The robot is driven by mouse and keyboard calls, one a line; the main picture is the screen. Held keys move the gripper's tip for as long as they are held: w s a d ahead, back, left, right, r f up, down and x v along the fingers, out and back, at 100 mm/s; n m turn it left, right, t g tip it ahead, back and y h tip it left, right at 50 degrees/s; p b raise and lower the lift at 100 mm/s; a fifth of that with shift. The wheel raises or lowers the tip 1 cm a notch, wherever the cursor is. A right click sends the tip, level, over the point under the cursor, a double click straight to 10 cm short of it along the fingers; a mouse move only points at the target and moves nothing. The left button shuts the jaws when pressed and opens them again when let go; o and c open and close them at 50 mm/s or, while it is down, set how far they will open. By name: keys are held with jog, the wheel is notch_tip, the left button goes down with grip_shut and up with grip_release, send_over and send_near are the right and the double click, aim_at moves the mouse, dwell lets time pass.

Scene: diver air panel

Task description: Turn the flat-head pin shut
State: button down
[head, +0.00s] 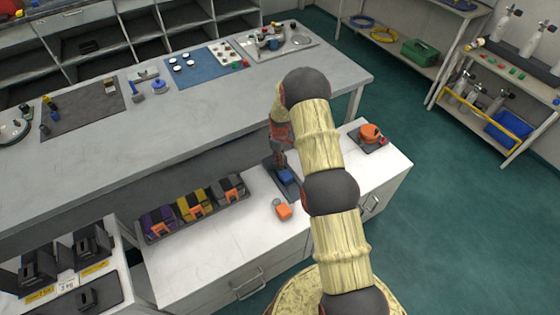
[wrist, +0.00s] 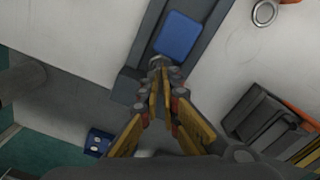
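I cannot clearly make out the flat-head pin. A dark plate (head: 295,190) carrying a blue block (head: 286,176) lies on the white cabinet top, under my gripper (head: 280,163). In the wrist view the dark plate (wrist: 209,52) and blue block (wrist: 178,37) show just beyond my gripper (wrist: 162,72). Its yellow fingers converge, with the tips close together over the plate near the block's lower end. A small grey piece shows at the tips. I cannot tell whether it is the pin or whether the fingers touch it.
A tray (head: 152,238) of purple, yellow and grey units stands left on the cabinet top. An orange tag with a ring (head: 283,211) lies nearer. An orange knob (head: 370,132) sits on a dark plate at right. The long grey bench (head: 225,105) runs behind.

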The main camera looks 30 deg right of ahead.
jog(key=shift+m, duration=0.3)
jog(key=m, duration=1.1)
jog(key=shift+w+r+m, duration=0.1)
jog(key=shift+m, duration=0.3)
jog(key=m, duration=1.1)
jog(key=shift+w+d+r, duration=0.1)
jog(key=shift+m, duration=0.3)
jog(key=c, duration=2.3)
grip_release()
jog(key=shift+o, duration=1.3)
